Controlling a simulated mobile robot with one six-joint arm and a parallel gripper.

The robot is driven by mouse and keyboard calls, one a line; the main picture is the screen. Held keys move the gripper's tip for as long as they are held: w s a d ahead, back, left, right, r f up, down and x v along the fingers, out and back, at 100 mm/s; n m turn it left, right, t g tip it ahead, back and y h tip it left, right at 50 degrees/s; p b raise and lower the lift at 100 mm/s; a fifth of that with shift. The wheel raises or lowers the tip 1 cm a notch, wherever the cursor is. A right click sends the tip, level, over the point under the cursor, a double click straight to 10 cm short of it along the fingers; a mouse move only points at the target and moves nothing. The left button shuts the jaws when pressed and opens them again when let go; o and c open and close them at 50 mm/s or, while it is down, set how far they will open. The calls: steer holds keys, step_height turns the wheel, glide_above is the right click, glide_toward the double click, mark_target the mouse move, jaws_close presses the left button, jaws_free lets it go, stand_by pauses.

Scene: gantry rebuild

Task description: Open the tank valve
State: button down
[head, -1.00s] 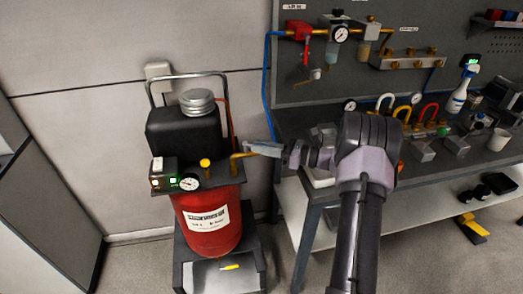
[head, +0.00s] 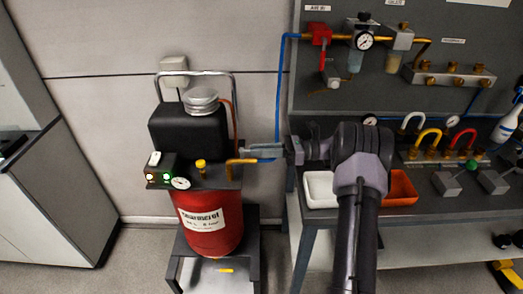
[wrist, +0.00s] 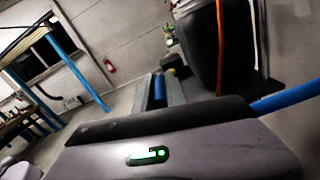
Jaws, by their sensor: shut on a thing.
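The red tank (head: 207,230) stands at the left in the head view, with a black motor housing (head: 187,130) on top. A brass outlet pipe (head: 238,162) sticks out from its right side, where the tank valve sits. My gripper (head: 255,152) is at the end of this pipe, its fingers level and pointing left. The handle's exact angle cannot be told.
A blue hose (head: 283,90) runs down the wall to the outlet. A workbench (head: 430,220) with a white tray (head: 319,190) and an orange tray (head: 400,188) stands at the right. A grey cabinet (head: 60,195) is at the left, with free floor between it and the tank.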

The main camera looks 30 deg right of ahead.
steer(key=shift+r, duration=0.15)
steer(key=c, duration=1.4)
jaws_free()
steer(key=shift+w+a, duration=0.15)
steer(key=p+v, duration=0.2)
steer(key=v, duration=0.5)
steer(key=shift+d, duration=0.35)
